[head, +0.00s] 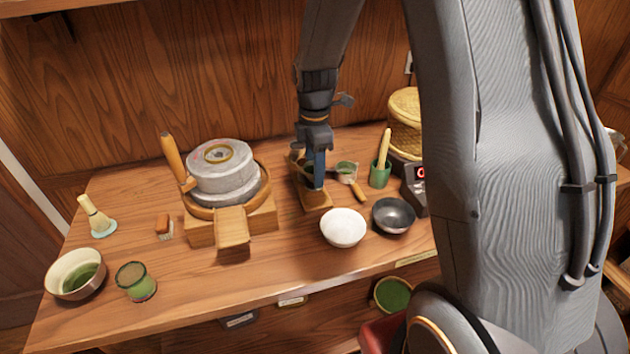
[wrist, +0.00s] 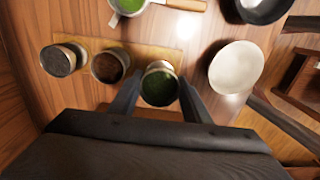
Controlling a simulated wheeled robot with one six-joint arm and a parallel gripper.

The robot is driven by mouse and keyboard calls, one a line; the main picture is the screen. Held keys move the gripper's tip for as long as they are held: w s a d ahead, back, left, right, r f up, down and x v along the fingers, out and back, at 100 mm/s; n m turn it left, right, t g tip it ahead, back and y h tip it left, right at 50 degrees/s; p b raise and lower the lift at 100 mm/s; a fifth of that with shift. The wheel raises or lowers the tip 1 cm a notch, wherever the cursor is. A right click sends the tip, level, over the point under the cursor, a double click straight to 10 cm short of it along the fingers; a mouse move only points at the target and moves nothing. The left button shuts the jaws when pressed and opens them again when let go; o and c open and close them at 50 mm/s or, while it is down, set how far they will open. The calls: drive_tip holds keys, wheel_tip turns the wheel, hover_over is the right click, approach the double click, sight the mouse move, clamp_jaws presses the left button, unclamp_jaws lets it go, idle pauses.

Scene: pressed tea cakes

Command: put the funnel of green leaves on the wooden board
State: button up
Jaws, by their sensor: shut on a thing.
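My gripper (wrist: 158,88) points down at the wooden board and is shut on a small round container of dark green leaves, which I take for the funnel (wrist: 160,86). One finger is on each side of it. In the head view my gripper (head: 318,184) is over the narrow wooden board (head: 316,203) and mostly hides what it holds. The board (wrist: 172,53) also shows in the wrist view, under and beside the funnel. I cannot tell whether the funnel touches the board.
In the wrist view, a brown-filled container (wrist: 108,67) and a grey-topped one (wrist: 60,60) stand left of the funnel. A white bowl (head: 343,228) and a dark bowl (head: 393,215) are to the right. A stone mill (head: 222,175) stands left of the board.

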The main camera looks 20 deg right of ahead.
drive_tip(key=shift+f+p, duration=0.65)
drive_tip(key=shift+f, duration=1.6)
drive_tip(key=shift+f, duration=0.15)
drive_tip(key=o, duration=1)
drive_tip(key=shift+o, duration=0.2)
